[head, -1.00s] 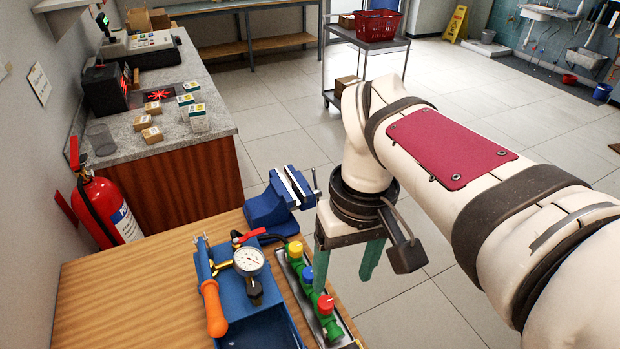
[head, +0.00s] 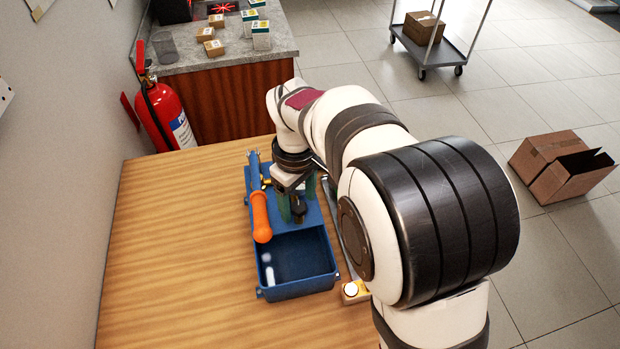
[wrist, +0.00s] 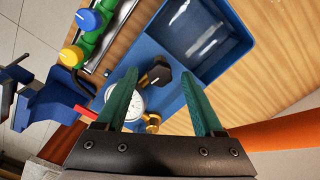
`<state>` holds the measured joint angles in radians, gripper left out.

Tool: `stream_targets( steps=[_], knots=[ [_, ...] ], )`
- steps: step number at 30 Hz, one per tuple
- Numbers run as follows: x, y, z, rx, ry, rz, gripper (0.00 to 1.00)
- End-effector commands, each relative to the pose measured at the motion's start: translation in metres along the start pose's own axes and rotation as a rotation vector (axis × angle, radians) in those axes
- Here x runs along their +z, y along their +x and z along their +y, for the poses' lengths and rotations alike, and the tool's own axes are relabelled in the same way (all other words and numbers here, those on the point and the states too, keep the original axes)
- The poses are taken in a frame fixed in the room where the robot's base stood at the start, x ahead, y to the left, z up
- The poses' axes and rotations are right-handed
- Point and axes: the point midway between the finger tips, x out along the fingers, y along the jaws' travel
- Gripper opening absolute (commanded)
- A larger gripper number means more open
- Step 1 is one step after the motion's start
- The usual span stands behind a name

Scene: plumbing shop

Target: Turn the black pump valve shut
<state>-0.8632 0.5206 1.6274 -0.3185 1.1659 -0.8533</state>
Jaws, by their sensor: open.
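The blue test pump shows in the head view, with its tank (head: 295,258) open at the front. Its black valve (wrist: 158,70) is a dark lobed knob in the wrist view, on a brass stem. My gripper (wrist: 157,82) has two green fingers, open, one on either side of the knob in that picture. Whether they touch it I cannot tell. In the head view my gripper (head: 297,205) points down over the pump, with the dark knob (head: 299,214) low between the fingers. The white gauge (wrist: 136,101) is partly hidden by the left finger.
The pump's orange handle (head: 261,216) lies close left of my gripper. A green manifold (wrist: 90,42) with blue and yellow knobs and a blue vise (wrist: 45,98) stand nearby. The wooden bench (head: 170,250) is clear on the left. A fire extinguisher (head: 165,112) stands beyond.

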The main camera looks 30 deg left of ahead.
Motion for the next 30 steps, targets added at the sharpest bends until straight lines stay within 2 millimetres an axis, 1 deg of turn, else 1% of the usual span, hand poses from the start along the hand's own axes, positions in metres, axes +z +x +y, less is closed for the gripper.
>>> stream_targets(
  steps=[3,9,11,12,14,15,21,30],
  knots=[
    [0.0,0.0049,0.0001,0.0,0.001,0.0,0.69],
    [0.0,0.0051,0.0001,0.0,0.001,0.001,0.69],
    [0.0,0.005,0.0001,0.0,0.001,0.001,0.6],
    [0.0,0.0049,0.0001,0.0,0.001,0.001,0.53],
    [0.0,0.0049,0.0002,0.0,0.001,0.001,0.42],
    [0.0,0.0048,0.0002,0.0,0.001,0.001,0.35],
    [0.0,0.0047,0.0001,0.0,0.001,0.001,0.0],
    [0.0,0.0045,0.0001,0.0,0.018,0.001,0.0]
  ],
)
